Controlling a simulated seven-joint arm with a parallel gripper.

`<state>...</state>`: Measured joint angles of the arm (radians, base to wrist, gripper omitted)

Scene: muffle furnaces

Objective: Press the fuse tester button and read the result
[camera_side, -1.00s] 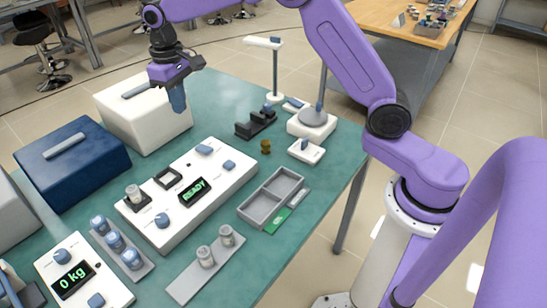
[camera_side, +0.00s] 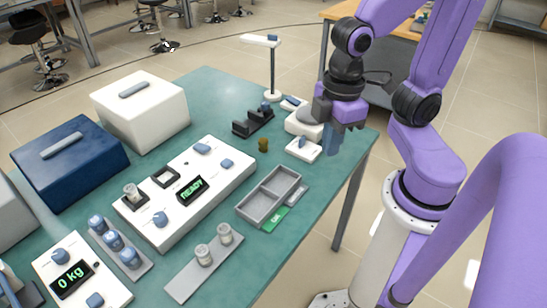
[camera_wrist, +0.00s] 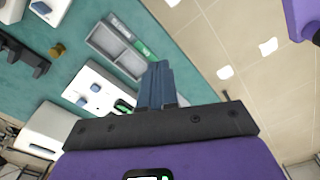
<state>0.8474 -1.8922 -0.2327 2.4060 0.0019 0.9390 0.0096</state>
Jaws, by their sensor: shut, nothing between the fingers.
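A small white unit (camera_side: 303,150) with a blue part on top stands near the table's right edge. A long white panel (camera_side: 225,180) has blue buttons and a display (camera_side: 191,190) reading READY. No label shows which of the two is the fuse tester. My gripper (camera_side: 336,150) is shut and empty, pointing down just right of the small unit, apart from it as far as I can tell. Its blue fingers also show in the wrist view (camera_wrist: 157,82).
A grey two-compartment tray (camera_side: 250,211) with a green label lies in front of the small unit. A brown piece (camera_side: 263,145) and black rack (camera_side: 240,129) stand to the left.

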